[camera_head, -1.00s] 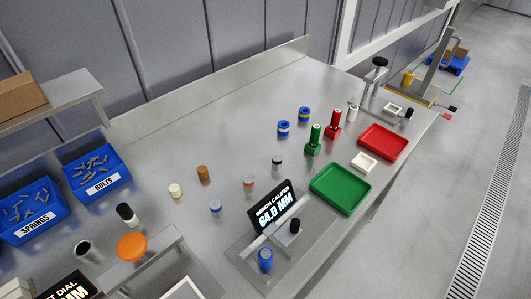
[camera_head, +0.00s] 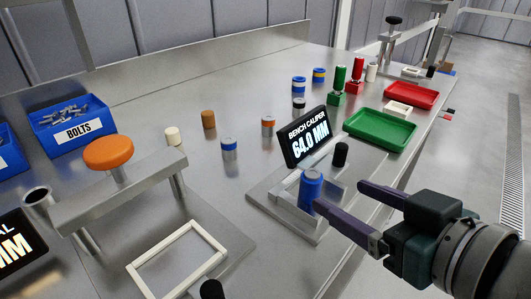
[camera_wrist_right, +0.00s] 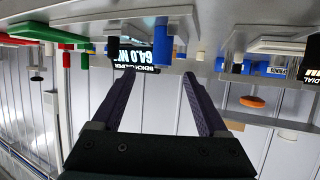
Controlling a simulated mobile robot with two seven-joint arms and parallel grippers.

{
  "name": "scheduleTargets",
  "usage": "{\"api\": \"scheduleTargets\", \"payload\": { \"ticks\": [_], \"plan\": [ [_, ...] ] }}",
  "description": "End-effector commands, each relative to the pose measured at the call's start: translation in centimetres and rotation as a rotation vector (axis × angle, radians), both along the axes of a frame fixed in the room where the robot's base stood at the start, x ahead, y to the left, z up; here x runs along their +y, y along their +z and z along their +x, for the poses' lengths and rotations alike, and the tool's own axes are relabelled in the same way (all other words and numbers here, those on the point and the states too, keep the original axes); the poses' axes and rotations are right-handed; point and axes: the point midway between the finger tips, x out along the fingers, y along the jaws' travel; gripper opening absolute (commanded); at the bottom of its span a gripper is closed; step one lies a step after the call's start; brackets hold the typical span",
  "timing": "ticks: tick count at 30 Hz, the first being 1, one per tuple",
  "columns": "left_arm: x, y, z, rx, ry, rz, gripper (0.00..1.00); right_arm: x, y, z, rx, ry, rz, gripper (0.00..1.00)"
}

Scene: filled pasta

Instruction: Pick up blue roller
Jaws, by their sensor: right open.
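A solid blue roller (camera_head: 311,190) stands upright in the bench caliper (camera_head: 285,205), in front of its "64.0 MM" display (camera_head: 307,138). My right gripper (camera_head: 340,197) comes in from the right, open and empty. One fingertip appears to overlap the roller's right edge in the head view; I cannot tell whether they touch. In the right wrist view, upside down, the blue roller (camera_wrist_right: 163,45) lies beyond the spread fingertips (camera_wrist_right: 158,82), roughly in line with the gap between them. My left gripper is not in view.
A black-topped post (camera_head: 340,155) stands behind the roller. Green (camera_head: 380,131) and red (camera_head: 412,96) trays lie farther back. Blue-banded cylinders (camera_head: 229,149) stand left of the display. An orange-knobbed fixture (camera_head: 108,152) and bolts bin (camera_head: 72,125) are at left.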

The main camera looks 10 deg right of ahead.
Motion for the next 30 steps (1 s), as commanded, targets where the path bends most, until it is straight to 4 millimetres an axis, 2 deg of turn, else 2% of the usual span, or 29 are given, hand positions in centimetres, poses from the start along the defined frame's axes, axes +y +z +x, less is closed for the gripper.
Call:
{"api": "scheduleTargets", "payload": {
  "ticks": [6, 13, 21, 30],
  "plan": [
    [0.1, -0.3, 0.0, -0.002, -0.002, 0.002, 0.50, 0.8, -1.1, 2.8, -0.003, 0.000, 0.001, 0.77],
    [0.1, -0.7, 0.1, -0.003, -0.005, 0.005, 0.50, 1.4, -1.9, 4.3, -0.001, -0.001, 0.001, 0.77],
    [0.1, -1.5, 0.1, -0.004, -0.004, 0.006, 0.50, 2.6, -3.8, 7.4, -0.001, -0.001, 0.000, 0.77],
    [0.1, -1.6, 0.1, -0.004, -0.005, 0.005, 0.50, 2.7, -3.9, 7.9, 0.000, 0.000, 0.001, 0.77]
  ]
}}
